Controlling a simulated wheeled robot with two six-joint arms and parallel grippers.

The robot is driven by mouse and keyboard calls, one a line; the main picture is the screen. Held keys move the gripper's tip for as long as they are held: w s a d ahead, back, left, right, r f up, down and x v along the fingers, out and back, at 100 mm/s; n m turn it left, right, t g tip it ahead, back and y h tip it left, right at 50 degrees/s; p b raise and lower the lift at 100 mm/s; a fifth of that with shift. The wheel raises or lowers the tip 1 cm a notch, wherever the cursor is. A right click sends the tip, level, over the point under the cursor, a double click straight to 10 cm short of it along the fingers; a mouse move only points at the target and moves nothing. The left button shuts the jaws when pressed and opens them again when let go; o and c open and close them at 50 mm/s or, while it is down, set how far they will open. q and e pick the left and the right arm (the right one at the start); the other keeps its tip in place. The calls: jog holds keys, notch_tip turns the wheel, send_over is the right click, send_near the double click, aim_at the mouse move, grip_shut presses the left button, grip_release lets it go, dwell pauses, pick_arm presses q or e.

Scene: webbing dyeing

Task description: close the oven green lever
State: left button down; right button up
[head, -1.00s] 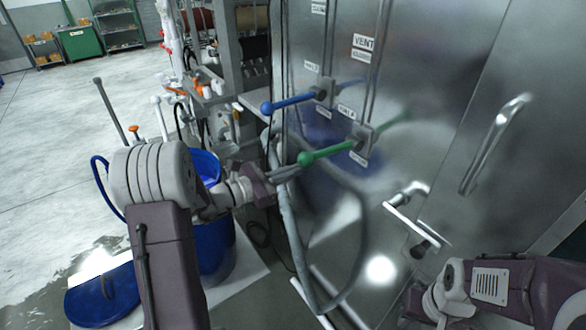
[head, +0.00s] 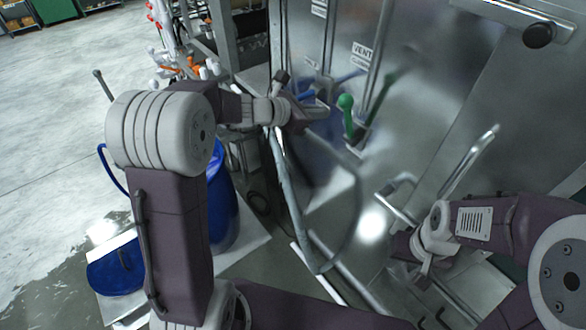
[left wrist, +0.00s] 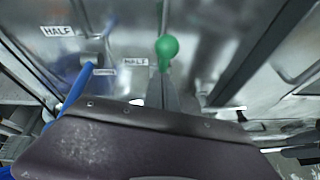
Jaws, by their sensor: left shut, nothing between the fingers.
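The green lever (head: 347,112) on the steel oven door now stands nearly upright in the head view, its round knob at the top. My left gripper (head: 322,111) is shut and empty, just left of the green lever; the head view does not settle whether they touch. In the left wrist view the green knob (left wrist: 167,48) shows just beyond my finger tips (left wrist: 163,78), and its rod is mostly hidden. My right gripper (head: 420,272) is low at the right, far from the lever, its fingers unclear.
A blue lever (left wrist: 75,90) is beside the green one, partly hidden by my left gripper in the head view. A steel door handle (head: 470,160) is to the right. A hose (head: 290,195) hangs below my left wrist. A blue barrel (head: 222,205) stands to the left.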

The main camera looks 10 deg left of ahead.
aim_at(340, 97)
pick_arm(q)
jog(key=w+d+r, duration=0.1)
jog(key=w+d+r+p, duration=0.1)
jog(key=shift+d+r, duration=0.1)
jog(key=shift+d, duration=0.2)
jog(key=shift+w+r, duration=0.4)
jog(key=shift+r, duration=0.1)
jog(key=shift+r, duration=0.1)
